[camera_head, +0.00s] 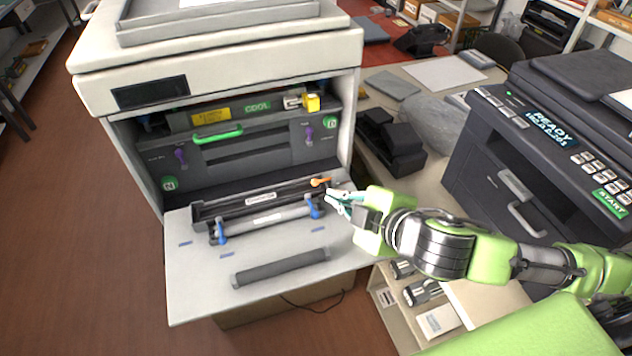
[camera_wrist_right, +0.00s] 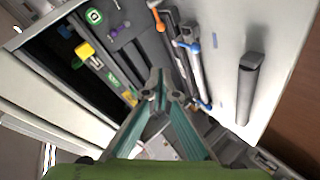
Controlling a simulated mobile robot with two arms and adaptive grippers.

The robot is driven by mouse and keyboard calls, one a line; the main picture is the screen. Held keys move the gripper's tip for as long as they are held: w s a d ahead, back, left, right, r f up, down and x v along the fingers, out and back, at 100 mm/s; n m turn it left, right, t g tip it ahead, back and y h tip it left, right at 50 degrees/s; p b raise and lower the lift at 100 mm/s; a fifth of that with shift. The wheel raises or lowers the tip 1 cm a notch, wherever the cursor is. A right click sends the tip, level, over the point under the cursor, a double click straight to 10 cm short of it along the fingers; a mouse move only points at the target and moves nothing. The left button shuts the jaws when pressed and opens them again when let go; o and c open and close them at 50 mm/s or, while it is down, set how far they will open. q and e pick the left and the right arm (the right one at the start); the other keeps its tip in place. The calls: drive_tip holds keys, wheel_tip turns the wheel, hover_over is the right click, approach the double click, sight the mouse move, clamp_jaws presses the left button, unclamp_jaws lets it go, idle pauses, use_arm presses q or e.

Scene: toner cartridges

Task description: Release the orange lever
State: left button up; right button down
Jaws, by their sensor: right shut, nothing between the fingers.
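The orange lever (camera_head: 320,182) is at the right end of the long black unit (camera_head: 232,206) on the printer's open tray. It also shows near the top edge of the wrist view (camera_wrist_right: 157,16). My right gripper (camera_head: 334,196) is shut and empty. In the head view its fingertips are just below and right of the lever, with a small gap in the picture; I cannot tell their exact distance. In the wrist view the fingers (camera_wrist_right: 162,95) point toward the middle, apart from the lever. My left gripper is not in view.
A grey roller with blue levers (camera_head: 267,219) lies in front of the black unit. A loose dark roller (camera_head: 281,268) lies near the tray's front edge. The open printer (camera_head: 215,60) rises behind. A black printer (camera_head: 545,150) stands on the desk at right.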

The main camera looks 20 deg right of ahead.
drive_tip(key=b, duration=0.3)
approach(316, 185)
drive_tip(key=w+a, duration=0.1)
drive_tip(key=a, duration=0.1)
drive_tip(key=w+a+r, duration=0.1)
drive_tip(key=w+a, duration=0.1)
drive_tip(key=shift+w+a, duration=0.25)
drive_tip(key=shift+w+d+f, duration=0.25)
drive_tip(key=shift+w+f, duration=0.15)
drive_tip(key=shift+f, duration=0.05)
drive_tip(key=shift+w+d+f, duration=0.25)
drive_tip(key=shift+w+f, duration=0.15)
drive_tip(key=shift+f, duration=0.1)
drive_tip(key=shift+w+d+f, duration=0.4)
drive_tip(key=shift+w+f, duration=0.1)
drive_tip(key=shift+f, duration=0.15)
